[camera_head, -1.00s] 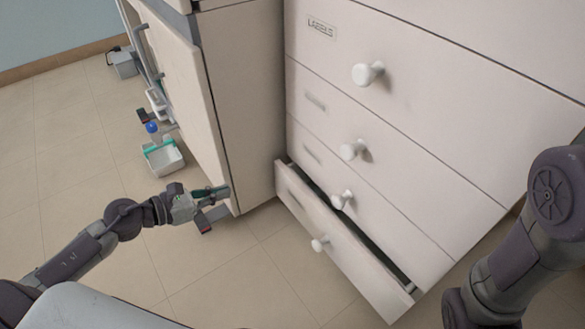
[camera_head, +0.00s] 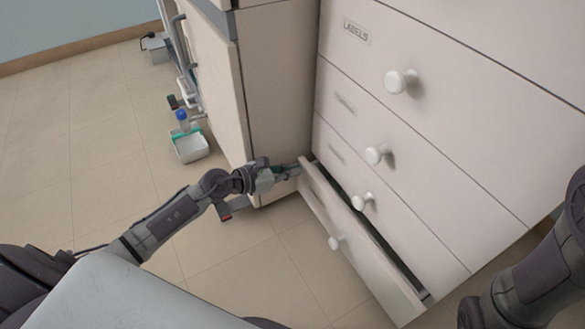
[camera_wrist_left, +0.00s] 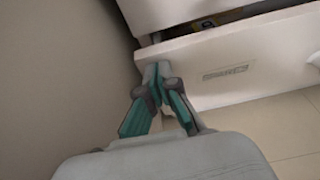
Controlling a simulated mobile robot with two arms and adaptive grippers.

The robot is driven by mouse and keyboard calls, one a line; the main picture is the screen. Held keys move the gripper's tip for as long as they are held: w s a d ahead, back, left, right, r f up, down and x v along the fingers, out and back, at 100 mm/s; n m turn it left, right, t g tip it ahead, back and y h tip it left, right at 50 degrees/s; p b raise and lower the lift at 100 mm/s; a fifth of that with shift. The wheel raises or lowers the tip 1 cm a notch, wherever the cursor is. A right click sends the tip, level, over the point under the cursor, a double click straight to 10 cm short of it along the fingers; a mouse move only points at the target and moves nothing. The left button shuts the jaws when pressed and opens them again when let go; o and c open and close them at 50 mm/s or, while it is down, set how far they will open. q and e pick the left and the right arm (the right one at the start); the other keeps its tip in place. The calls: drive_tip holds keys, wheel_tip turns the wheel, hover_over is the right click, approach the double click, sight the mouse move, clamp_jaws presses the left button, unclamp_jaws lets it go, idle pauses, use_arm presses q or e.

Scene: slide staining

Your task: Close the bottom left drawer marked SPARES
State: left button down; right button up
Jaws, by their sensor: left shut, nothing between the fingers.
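The bottom drawer (camera_head: 345,238) of the white cabinet stands partly open, with a dark gap above its front and a white round knob (camera_head: 335,243). In the left wrist view its front (camera_wrist_left: 285,82) carries a label plate (camera_wrist_left: 226,72), too blurred to read. My left gripper (camera_head: 296,170) is shut and empty at the left end of the drawer front. In the left wrist view its fingertips (camera_wrist_left: 157,68) are at the drawer's left edge; I cannot tell whether they touch. My right gripper is out of view; only its arm shows at the right.
Closed drawers with white knobs (camera_head: 400,81) rise above, the top one marked LABELS (camera_head: 357,31). A cabinet side (camera_head: 275,90) stands close left of my left gripper. A white tub with a teal rim (camera_head: 190,148) and a bottle (camera_head: 183,119) are on the floor.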

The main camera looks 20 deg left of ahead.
sight(302, 163)
use_arm(q)
drive_tip(key=shift+d, duration=0.1)
drive_tip(key=w+d, duration=0.1)
drive_tip(key=w, duration=0.1)
drive_tip(key=w+d+p, duration=0.1)
drive_tip(key=shift+w+d, duration=0.35)
drive_tip(key=shift+w+r, duration=0.1)
drive_tip(key=shift+r, duration=0.05)
